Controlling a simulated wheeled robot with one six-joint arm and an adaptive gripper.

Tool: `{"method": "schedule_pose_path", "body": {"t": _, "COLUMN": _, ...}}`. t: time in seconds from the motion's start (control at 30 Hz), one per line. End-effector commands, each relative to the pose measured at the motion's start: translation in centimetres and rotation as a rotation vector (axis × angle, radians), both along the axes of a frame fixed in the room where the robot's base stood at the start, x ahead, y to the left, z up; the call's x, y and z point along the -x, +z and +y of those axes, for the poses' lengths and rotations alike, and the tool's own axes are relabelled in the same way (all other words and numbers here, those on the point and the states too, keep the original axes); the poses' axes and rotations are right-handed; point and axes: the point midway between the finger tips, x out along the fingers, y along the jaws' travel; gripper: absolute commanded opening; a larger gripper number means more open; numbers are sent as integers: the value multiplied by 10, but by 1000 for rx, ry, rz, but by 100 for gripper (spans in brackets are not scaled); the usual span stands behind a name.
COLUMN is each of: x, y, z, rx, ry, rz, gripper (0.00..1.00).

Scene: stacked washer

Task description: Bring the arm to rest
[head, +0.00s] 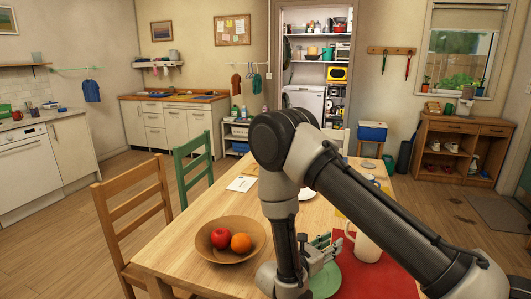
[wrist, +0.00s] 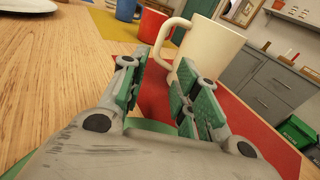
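My arm reaches over the wooden table (head: 185,243) in the head view, bent at the elbow, with its wrist low above the tabletop. My gripper (head: 322,247) is beside a cream mug (head: 367,243), to its left. In the wrist view my gripper (wrist: 160,80) has its two green-padded fingers apart, with nothing held between them. The cream mug (wrist: 212,52) stands upright just beyond the fingertips, its handle (wrist: 168,35) towards the gap. I cannot tell whether a finger touches it.
A green plate (head: 326,281) lies under my gripper, and a red mat (head: 390,283) is beside it. A wooden bowl (head: 228,255) with an apple and an orange stands left. A red mug (wrist: 151,26) and a blue mug (wrist: 126,9) stand farther off. Chairs (head: 135,215) line the table's left side.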

Motion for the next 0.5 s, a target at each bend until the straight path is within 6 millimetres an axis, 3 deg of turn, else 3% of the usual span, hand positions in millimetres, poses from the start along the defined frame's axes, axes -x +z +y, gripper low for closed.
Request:
{"method": "schedule_pose_path", "body": {"t": 0.2, "x": 27, "y": 3, "z": -31, "rx": -16, "ry": -161, "rz": 33, "gripper": 31}}
{"method": "schedule_pose_path", "body": {"t": 0.5, "x": 82, "y": 56, "z": -82, "rx": -217, "ry": -571, "rz": -22, "gripper": 31}}
